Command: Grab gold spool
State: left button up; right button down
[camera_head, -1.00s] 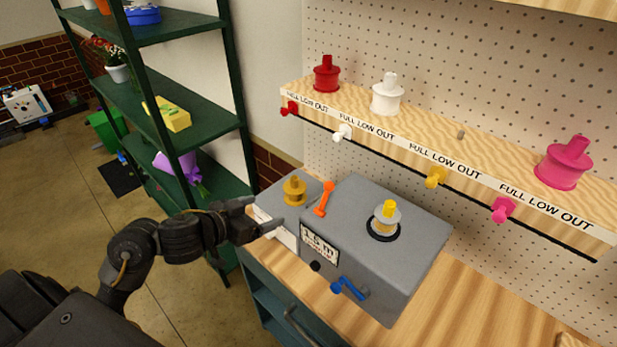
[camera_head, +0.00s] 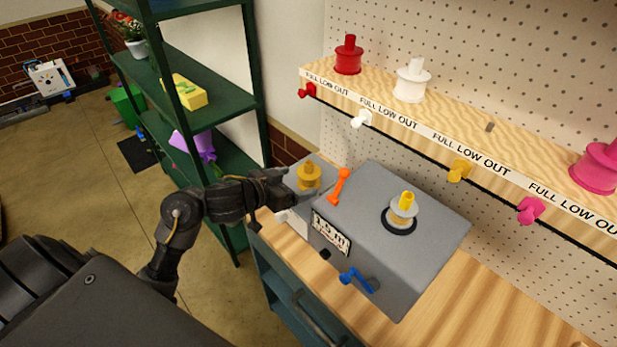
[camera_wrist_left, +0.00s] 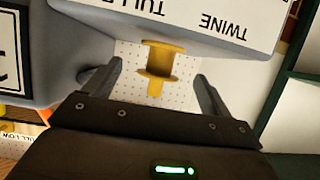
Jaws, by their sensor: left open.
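The gold spool (camera_head: 308,176) stands upright on the left part of the grey machine (camera_head: 405,255), left of an orange lever. My left gripper (camera_head: 290,182) is open beside the spool, at its left. In the left wrist view the gold spool (camera_wrist_left: 158,66) shows between and just beyond the two open fingers (camera_wrist_left: 158,85). It looks apart from both fingers. A second spool (camera_head: 402,211), grey-white with a yellow top, sits in a black ring on the machine. My right gripper is not in view.
A shelf board (camera_head: 450,133) above holds red (camera_head: 348,56), white (camera_head: 411,82) and pink (camera_head: 597,168) spools, with coloured knobs along its front. An orange lever (camera_head: 339,187) and blue crank (camera_head: 357,281) stick out from the machine. A green rack (camera_head: 215,106) stands at the left.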

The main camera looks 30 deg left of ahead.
aim_at(300, 181)
pick_arm(q)
jog(key=x, duration=0.5)
jog(key=shift+f+b, duration=0.25)
jog(key=shift+b, duration=0.15)
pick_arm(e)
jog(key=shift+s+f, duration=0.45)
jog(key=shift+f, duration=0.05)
pick_arm(q)
jog(key=shift+c, duration=0.4)
jog(key=c, duration=1.1)
jog(key=shift+r, duration=0.1)
